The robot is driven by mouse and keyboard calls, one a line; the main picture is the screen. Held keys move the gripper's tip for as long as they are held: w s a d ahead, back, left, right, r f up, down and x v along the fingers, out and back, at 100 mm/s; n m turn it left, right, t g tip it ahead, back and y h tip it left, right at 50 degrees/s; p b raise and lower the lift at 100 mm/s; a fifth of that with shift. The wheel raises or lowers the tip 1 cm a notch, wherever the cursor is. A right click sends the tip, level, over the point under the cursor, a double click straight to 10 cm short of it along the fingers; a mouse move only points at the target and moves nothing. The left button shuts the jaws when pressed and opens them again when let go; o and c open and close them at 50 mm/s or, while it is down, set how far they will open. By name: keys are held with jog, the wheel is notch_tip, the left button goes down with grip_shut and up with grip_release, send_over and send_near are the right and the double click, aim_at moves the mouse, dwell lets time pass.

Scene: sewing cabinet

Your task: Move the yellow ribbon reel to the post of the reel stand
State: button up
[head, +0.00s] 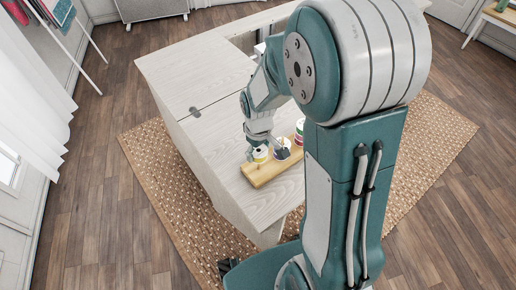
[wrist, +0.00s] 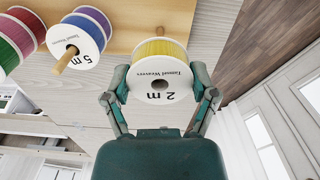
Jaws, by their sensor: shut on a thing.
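The yellow ribbon reel (wrist: 161,48), with white flanges marked 2 m, is between the two fingers of my gripper (wrist: 160,92), which is shut on it. The reel's centre hole looks dark, with no post showing through it. A wooden post tip (wrist: 160,31) shows just beyond the reel's far edge. The reel stand (head: 268,174) is a light wooden board on the cabinet; its wood also shows in the wrist view (wrist: 125,40). In the head view, the yellow reel (head: 260,154) is at the stand's near left end, under my gripper (head: 257,146). The exact gap between reel and stand cannot be told.
The white cabinet top (head: 215,122) is clear left of the stand. The cabinet's front edge lies close below the stand.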

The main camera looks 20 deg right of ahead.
jog(key=shift+f, duration=0.2)
jog(key=o, duration=0.9)
jog(key=shift+c, duration=0.2)
notch_tip(320, 180, up, 12)
dwell(0.4)
